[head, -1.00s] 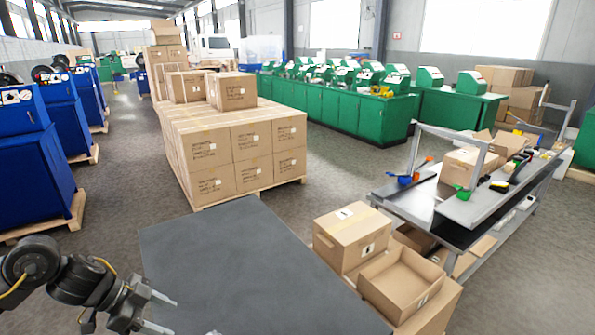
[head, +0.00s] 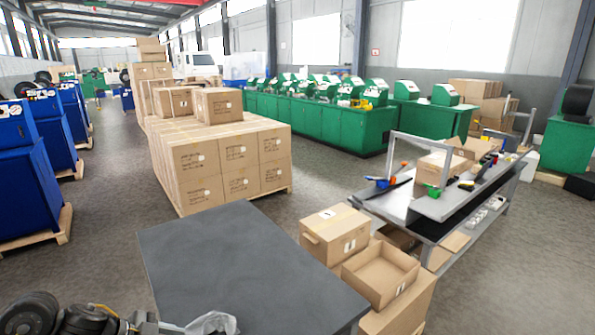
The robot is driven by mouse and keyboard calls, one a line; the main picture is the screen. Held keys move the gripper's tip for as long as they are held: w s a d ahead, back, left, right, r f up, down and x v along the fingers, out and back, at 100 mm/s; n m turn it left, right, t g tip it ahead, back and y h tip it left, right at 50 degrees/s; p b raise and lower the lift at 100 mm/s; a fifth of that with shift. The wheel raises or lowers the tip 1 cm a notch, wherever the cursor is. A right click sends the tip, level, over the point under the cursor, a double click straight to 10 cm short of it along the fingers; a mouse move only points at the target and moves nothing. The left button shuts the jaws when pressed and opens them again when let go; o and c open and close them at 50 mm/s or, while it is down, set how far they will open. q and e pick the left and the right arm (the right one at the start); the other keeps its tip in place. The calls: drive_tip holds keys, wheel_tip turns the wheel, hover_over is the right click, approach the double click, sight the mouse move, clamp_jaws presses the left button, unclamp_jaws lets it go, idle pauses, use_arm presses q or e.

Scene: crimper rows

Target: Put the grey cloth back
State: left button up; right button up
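A crumpled pale grey piece, which looks like the grey cloth (head: 213,323), shows at the bottom edge, over the near part of the dark table top (head: 235,255). Its lower part is cut off by the frame. My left gripper (head: 172,327) is at the bottom left, with its tip close to the left side of the cloth. I cannot tell if the fingers hold it, or whether the cloth rests on the table or hangs above it. My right gripper is out of view.
The visible rest of the dark table is bare. Cartons (head: 335,232) and an open box (head: 380,273) stand at its right. A grey workbench (head: 400,200) with tools is beyond them. A pallet of boxes (head: 222,160) stands behind the table, with open floor around.

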use_arm(q)
drive_tip(key=d+f+n+t, duration=0.1)
drive_tip(key=d, duration=0.1)
drive_tip(key=s+d+f+n+t, duration=0.1)
drive_tip(key=d+t, duration=0.1)
drive_tip(key=d, duration=0.1)
drive_tip(key=d+f+t+y, duration=0.1)
drive_tip(key=d+f, duration=0.1)
drive_tip(key=d, duration=0.1)
drive_tip(key=shift+s+d+n+t, duration=0.1)
drive_tip(key=shift+s+n+t, duration=0.3)
drive_tip(key=s+a+f+n+g+y, duration=0.2)
drive_tip(key=s+f+n, duration=0.1)
drive_tip(key=s, duration=0.4)
drive_tip(key=s+a+f+n+g+y, duration=0.2)
drive_tip(key=s+f+n+y, duration=0.15)
drive_tip(key=s, duration=0.45)
drive_tip(key=s+a+f+n+g+y, duration=0.1)
drive_tip(key=s+a+f+n+y, duration=0.2)
drive_tip(key=s, duration=0.4)
drive_tip(key=s+d+f+g+h, duration=0.1)
drive_tip(key=s+f+g+h, duration=0.15)
drive_tip(key=f, duration=2.65)
drive_tip(key=s+a+f+y, duration=0.1)
drive_tip(key=s+a+f, duration=0.1)
drive_tip(key=s+f, duration=1)
drive_tip(key=s, duration=0.4)
drive_tip(key=shift+a+f+g, duration=0.35)
drive_tip(key=shift+f, duration=0.05)
